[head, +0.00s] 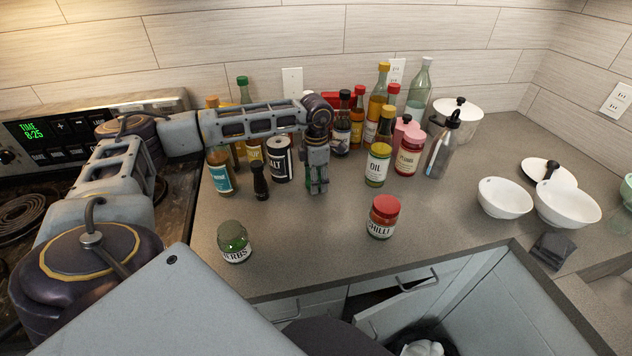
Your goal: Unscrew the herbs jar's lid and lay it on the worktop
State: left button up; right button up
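The herbs jar (235,251) stands upright near the front edge of the worktop (310,240). Its green lid (231,230) sits on top of the jar. My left gripper (318,188) points down over the worktop, behind and to the right of the herbs jar and clear of it. Its fingers are seen close together from this side, and I cannot tell whether they are open or shut. My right gripper is not in view.
The chilli jar (382,222) stands to the right, near the front edge. The oil jar (377,170), salt container (279,160) and several bottles crowd the back. White bowls (503,198) are at right. The stove (60,170) is at left. Worktop around the herbs jar is clear.

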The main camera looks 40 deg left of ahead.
pick_arm(q)
jog(key=shift+f, duration=0.6)
jog(key=shift+f, duration=0.15)
jog(key=o, duration=1.1)
jog(key=shift+r, duration=0.55)
notch_tip(320, 180, up, 11)
jog(key=shift+r+b, duration=0.1)
jog(key=shift+b, duration=0.25)
jog(key=shift+r, duration=0.1)
